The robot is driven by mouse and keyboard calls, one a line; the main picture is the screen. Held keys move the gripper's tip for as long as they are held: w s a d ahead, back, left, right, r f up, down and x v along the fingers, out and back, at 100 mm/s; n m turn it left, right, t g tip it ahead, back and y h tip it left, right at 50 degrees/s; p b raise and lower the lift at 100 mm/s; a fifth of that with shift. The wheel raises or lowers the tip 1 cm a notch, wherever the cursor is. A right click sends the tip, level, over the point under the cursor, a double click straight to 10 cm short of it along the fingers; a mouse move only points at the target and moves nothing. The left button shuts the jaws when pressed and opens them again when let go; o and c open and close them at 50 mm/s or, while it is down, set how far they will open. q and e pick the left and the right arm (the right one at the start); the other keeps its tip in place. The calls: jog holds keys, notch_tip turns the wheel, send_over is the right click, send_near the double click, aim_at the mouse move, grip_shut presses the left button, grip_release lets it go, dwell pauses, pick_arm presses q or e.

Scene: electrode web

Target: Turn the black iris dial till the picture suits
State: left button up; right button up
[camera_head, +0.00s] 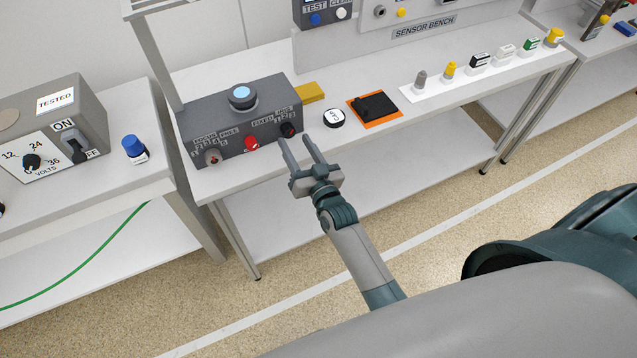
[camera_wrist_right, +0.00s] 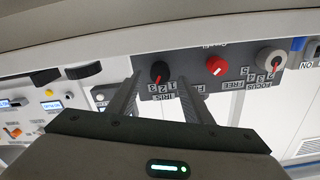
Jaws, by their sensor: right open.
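The black iris dial (camera_head: 288,130) sits at the right end of the front face of a grey box (camera_head: 235,115). In the right wrist view the dial (camera_wrist_right: 159,72) shows with a red pointer mark, beside the numbers 1, 2, 3 and an upside-down IRIS label. My right gripper (camera_head: 300,142) is open and empty, with its fingers pointing at the dial. In the right wrist view its two fingers (camera_wrist_right: 163,100) frame the dial, one to each side. I cannot tell whether they touch the box. My left gripper is not in view.
A red knob (camera_head: 251,143) and a grey focus knob (camera_head: 212,157) sit left of the dial on the same face. A round white-topped item (camera_head: 333,117) and a black piece on an orange mat (camera_head: 374,105) lie to the right.

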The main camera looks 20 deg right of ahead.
jog(key=s+b, duration=0.3)
jog(key=s, duration=1.1)
jog(key=shift+d+b, duration=0.25)
jog(key=shift+b, duration=0.05)
jog(key=shift+f, duration=0.1)
jog(key=s+a+f+n+g+b, duration=0.1)
jog(key=s+f+g, duration=0.25)
jog(key=f, duration=0.85)
jog(key=s+f+n+g+y, duration=0.15)
jog(key=s+f, duration=0.25)
jog(key=f, duration=0.9)
jog(key=s+a+f+g+h+b, duration=0.1)
jog(key=s+f+g, duration=0.25)
jog(key=f, duration=0.85)
jog(key=s+d+f+n+g, duration=0.1)
jog(key=s+d+f+g, duration=0.1)
jog(key=s+f, duration=0.5)
jog(key=s+d+f+g, duration=0.3)
jog(key=s+f, duration=0.4)
jog(key=s, duration=0.6)
jog(key=s+d+f+n+g+h, duration=0.1)
jog(key=s+d+f+g, duration=0.2)
jog(key=s+f, duration=0.4)
jog(key=s+b, duration=0.1)
jog(key=s, duration=0.3)
jog(key=shift+n, duration=0.35)
